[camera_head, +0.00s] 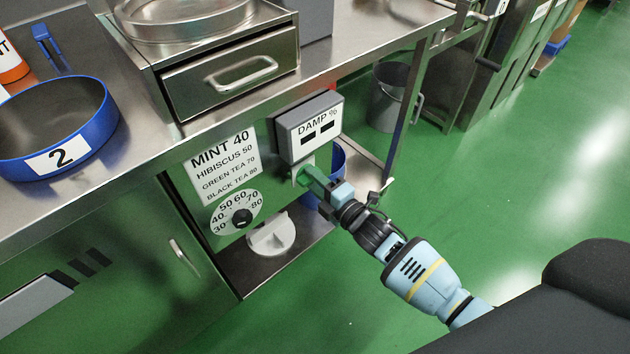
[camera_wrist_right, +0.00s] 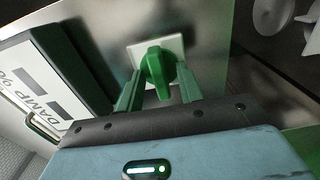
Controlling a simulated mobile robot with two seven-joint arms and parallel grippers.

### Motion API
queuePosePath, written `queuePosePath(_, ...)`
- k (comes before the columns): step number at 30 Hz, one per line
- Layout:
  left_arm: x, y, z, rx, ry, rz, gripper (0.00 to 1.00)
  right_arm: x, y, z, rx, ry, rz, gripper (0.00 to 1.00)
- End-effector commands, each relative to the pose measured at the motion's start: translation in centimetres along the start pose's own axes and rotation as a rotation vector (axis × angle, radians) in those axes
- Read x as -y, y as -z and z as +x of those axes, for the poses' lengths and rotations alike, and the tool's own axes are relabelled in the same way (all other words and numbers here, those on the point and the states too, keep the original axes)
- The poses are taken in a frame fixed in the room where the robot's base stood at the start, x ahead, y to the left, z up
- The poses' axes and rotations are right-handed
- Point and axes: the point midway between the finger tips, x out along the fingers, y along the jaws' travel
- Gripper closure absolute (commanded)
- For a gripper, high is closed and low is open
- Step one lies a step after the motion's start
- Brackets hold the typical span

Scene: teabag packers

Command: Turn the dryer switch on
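The dryer switch is a green knob (camera_wrist_right: 158,70) on a white square plate (camera_wrist_right: 176,46) in the right wrist view. My right gripper (camera_wrist_right: 158,92) is in front of it with its two green fingers apart, one on each side of the knob. Small gaps seem to show between fingers and knob; I cannot tell whether either touches. In the head view my right gripper (camera_head: 308,177) reaches the panel from the right, just below the "DAMP %" display (camera_head: 309,127), and largely hides the switch. My left gripper is not in view.
Left of the switch are a tea label (camera_head: 224,165) and a numbered dial (camera_head: 241,217), with a white round knob (camera_head: 271,235) below. A steel drawer (camera_head: 232,77) sits above. A blue-rimmed bowl (camera_head: 60,159) marked 2 stands on the counter. Green floor is open at right.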

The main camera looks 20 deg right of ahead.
Motion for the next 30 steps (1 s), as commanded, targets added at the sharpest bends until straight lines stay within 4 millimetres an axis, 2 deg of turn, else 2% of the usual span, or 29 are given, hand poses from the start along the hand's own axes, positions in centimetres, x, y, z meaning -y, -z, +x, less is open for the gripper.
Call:
queuePosePath(3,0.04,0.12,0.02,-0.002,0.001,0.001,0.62,-0.03,0.0,-0.01,0.0,0.0,0.0,0.65)
queuePosePath(11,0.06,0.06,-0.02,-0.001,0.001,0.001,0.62,-0.03,-0.01,-0.03,0.0,-0.001,0.0,0.99)
queuePosePath(22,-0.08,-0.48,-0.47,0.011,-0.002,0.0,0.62,-0.06,-0.03,-0.04,0.0,-0.001,0.035,1.0)
queuePosePath(30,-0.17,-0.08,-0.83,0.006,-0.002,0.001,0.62,-0.13,-0.03,-0.03,0.0,-0.001,0.193,1.0)
